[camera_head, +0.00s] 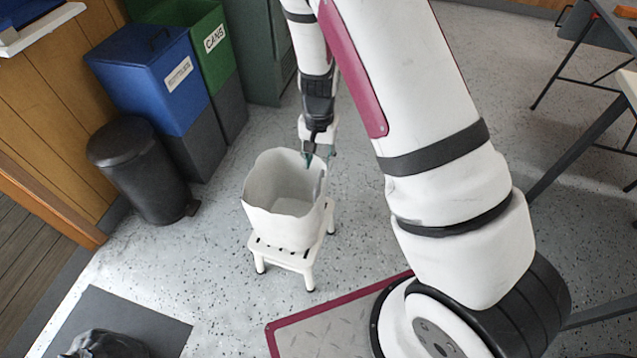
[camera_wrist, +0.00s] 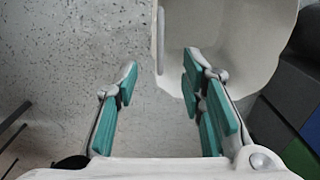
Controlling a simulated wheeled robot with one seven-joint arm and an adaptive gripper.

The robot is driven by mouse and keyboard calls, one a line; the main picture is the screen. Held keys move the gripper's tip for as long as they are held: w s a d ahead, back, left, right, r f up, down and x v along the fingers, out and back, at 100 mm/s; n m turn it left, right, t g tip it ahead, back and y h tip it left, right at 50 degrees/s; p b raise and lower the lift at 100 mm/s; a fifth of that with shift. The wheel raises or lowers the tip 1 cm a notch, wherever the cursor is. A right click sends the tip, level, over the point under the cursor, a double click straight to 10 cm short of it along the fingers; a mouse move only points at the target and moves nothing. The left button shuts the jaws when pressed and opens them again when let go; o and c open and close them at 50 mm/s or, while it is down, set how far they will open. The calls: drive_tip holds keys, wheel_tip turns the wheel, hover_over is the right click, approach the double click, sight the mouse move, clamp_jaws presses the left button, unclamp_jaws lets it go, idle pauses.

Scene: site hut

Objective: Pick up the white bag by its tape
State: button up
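The white bag (camera_head: 280,211) stands upright and open-topped on a small white stool. In the wrist view the bag (camera_wrist: 252,50) fills the upper right. A thin pale strip (camera_wrist: 160,42), apparently its tape, shows at the bag's left edge. My gripper (camera_head: 319,157) is at the bag's right rim in the head view. In the wrist view my gripper (camera_wrist: 158,80) is open with nothing between its teal pads. The strip lies ahead of the gap between the fingers. The right finger overlaps the bag's opening; I cannot tell whether it touches the bag.
The white stool (camera_head: 290,257) stands on speckled floor. A black pedal bin (camera_head: 142,172), a blue bin (camera_head: 150,80) and a green bin (camera_head: 205,45) stand at the left. A dark mat (camera_head: 150,318) with a black bag (camera_head: 104,345) lies at lower left. Table legs are at right.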

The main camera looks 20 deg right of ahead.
sight(319, 180)
wheel_tip(319, 180, down, 10)
drive_tip(key=b, duration=0.7)
drive_tip(key=shift+r, duration=0.1)
clamp_jaws()
